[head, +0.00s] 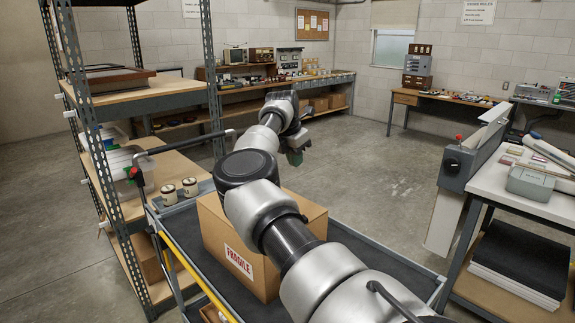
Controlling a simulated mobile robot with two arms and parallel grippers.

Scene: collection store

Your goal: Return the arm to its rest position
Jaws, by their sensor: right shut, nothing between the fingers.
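My right arm, silver and black, comes in from the lower right and reaches up and forward over the cart, with its elbow bent near the middle of the head view. Its gripper (295,159) is small and partly hidden by the wrist, past the far side of the cardboard box. It is shut and empty, with open floor behind it. My left gripper is not in view.
A cart (348,248) under my arm carries a cardboard box (228,240) marked FRAGILE and two small jars. A metal shelf unit (156,97) stands close on the left. A worktable (535,203) stands at the right. Open floor (375,170) lies between them.

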